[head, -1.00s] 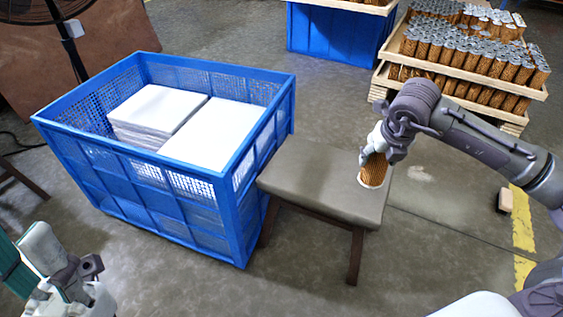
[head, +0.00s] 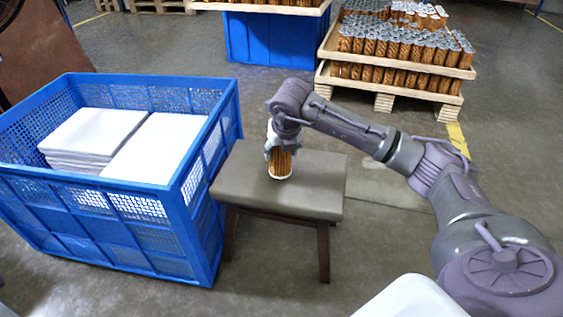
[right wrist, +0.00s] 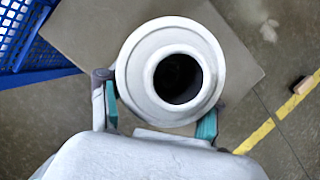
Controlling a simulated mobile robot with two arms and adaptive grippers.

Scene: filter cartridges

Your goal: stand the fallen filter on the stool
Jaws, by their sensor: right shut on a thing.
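The filter (head: 281,164) has a ribbed orange-brown body and a pale end ring. In the head view it is about upright, its lower end at the grey seat of the stool (head: 318,190). I cannot tell whether it fully rests on the seat. My right gripper (head: 277,146) is shut on the filter's upper part from above. In the right wrist view the filter's white round end (right wrist: 172,28) with a dark hole faces the camera, between the teal pads of my right gripper (right wrist: 158,115). My left gripper is out of view.
A blue crate (head: 150,200) with white stacks stands close left of the stool. Wooden trays (head: 400,85) full of similar filters stand on a pallet behind. A blue bin (head: 275,42) is at the back. Floor is clear in front of the stool.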

